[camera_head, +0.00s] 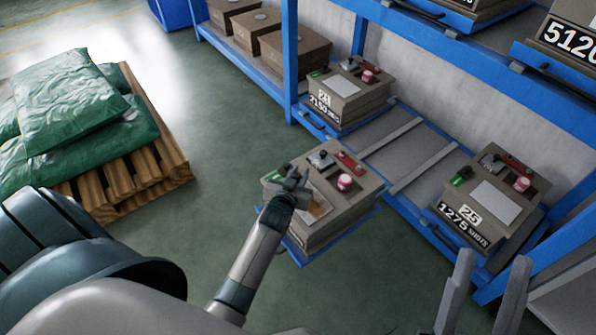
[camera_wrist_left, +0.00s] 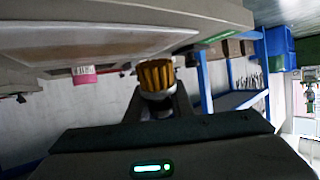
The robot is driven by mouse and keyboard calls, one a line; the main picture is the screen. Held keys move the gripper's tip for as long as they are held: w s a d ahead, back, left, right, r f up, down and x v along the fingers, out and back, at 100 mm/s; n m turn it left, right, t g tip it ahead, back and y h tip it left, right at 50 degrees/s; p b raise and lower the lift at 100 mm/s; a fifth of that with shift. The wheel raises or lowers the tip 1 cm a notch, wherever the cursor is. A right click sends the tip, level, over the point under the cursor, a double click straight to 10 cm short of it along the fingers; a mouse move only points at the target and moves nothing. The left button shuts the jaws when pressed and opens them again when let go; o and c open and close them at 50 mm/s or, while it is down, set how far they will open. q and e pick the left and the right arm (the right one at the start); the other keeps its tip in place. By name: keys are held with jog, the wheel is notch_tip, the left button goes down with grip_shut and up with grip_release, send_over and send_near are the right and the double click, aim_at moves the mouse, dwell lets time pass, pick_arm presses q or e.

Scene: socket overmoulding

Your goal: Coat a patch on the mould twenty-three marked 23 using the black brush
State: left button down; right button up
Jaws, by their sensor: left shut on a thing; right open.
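A grey-brown mould (camera_head: 335,222) sits on a pulled-out blue shelf at the middle of the head view. My left arm hides its front marking, so I cannot read its number. Its top has a pale panel with a brownish patch (camera_head: 318,207). My left gripper (camera_head: 293,186) is over the left part of this top, shut on a brush. The brush's tan bristles (camera_wrist_left: 157,75) and pale collar show in the left wrist view, close to the mould's surface; contact is unclear. The handle's colour is hidden there. My right gripper (camera_head: 493,262) is open and empty at lower right.
A pink-and-white jar (camera_head: 345,182), a red tool (camera_head: 350,162) and a metal piece (camera_head: 321,160) lie on the mould's top. Mould 25 (camera_head: 489,195) and another mould (camera_head: 350,95) stand on the blue rack. Green sacks (camera_head: 70,105) lie on a pallet at left.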

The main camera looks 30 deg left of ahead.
pick_arm(q)
jog(key=shift+s+d+r+p, duration=0.1)
jog(key=shift+s+d+p, duration=0.3)
jog(key=shift+d, duration=0.35)
jog(key=shift+s+d+p, duration=0.3)
jog(key=shift+d+p, duration=0.1)
jog(key=shift+d, duration=0.55)
